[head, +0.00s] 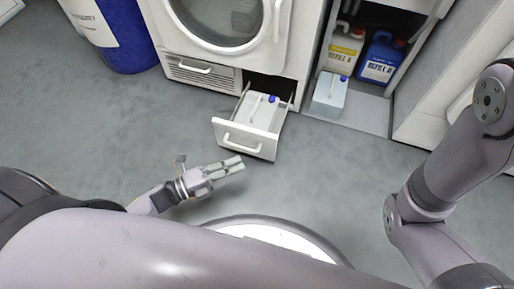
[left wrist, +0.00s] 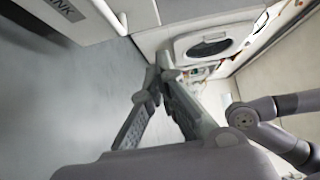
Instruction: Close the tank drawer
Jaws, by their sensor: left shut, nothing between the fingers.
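The tank drawer (head: 232,131) stands pulled out from the bottom of the white machine, with a bar handle on its front. A whitish tank with a blue cap (head: 271,98) sits inside it. My left gripper (head: 242,163) is shut and empty, low over the floor just in front of the drawer front, apparently apart from it. In the left wrist view its fingers (left wrist: 155,72) meet at the tips, and part of a white panel with the letters "NK" (left wrist: 62,9) shows at the top left. My right gripper is out of view.
The white machine (head: 173,42) with a round door stands behind the drawer. To its right, an open cabinet holds a yellow-labelled jug (head: 342,50) and a blue jug (head: 381,60), with a pale container (head: 329,94) in front. A blue drum (head: 125,40) stands left. The floor left of the drawer is clear.

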